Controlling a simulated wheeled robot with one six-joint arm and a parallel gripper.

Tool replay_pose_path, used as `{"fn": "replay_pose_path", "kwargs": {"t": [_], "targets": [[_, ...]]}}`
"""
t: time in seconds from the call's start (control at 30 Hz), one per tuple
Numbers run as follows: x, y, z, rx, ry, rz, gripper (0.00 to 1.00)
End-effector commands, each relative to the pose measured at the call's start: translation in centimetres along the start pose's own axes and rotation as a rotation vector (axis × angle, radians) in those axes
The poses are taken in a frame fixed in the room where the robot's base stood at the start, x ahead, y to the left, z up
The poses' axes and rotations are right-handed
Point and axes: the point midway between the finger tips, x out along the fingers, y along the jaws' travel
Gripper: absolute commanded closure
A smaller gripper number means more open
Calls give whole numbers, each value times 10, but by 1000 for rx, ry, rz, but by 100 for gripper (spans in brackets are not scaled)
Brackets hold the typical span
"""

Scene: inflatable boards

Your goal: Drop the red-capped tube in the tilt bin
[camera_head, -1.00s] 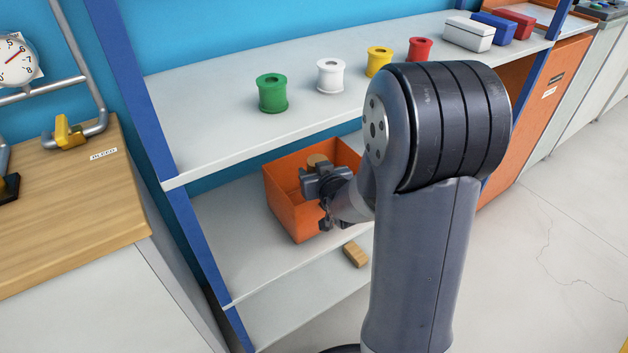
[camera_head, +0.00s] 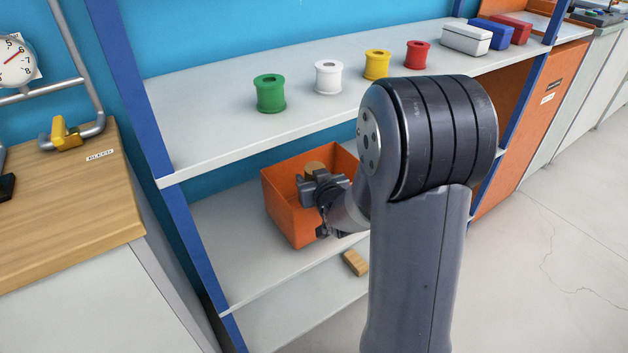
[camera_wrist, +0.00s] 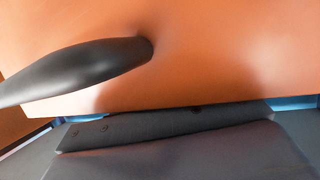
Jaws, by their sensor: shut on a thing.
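The orange bin (camera_head: 284,208), the likely tilt bin, sits on the lower shelf with its open top showing. A tan round piece (camera_head: 314,167) shows inside it, partly hidden by my gripper (camera_head: 311,187), which is at the bin's front. In the wrist view the bin's orange wall (camera_wrist: 220,45) fills the top, close up. A dark rounded bar (camera_wrist: 75,70) meets this wall and looks like the bin's handle. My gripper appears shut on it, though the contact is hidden. No red-capped tube is visible.
Green (camera_head: 269,93), white (camera_head: 328,77), yellow (camera_head: 377,65) and red (camera_head: 417,55) spools stand on the upper shelf (camera_head: 215,130), above the bin. A wooden block (camera_head: 355,262) lies low, in front of the bin. A wooden-topped bench (camera_head: 65,215) stands left.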

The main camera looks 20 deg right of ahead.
Motion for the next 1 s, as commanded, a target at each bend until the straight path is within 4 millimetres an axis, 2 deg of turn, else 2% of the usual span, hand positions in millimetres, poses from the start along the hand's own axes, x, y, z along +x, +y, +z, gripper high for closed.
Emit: {"fn": "replay_pose_path", "kwargs": {"t": [0.03, 0.07, 0.3, 0.57, 0.8, 0.83, 1.0], "targets": [[1, -2, 29, 3, -65, -3, 85], [1, -2, 29, 3, -66, -4, 53], [1, -2, 30, 3, -66, -4, 33], [1, -3, 29, 3, -66, -4, 33], [-4, -3, 14, 4, -67, -5, 33], [-7, -3, 13, 4, -66, -4, 33], [-46, -2, 11, 3, -63, -3, 33]]}}
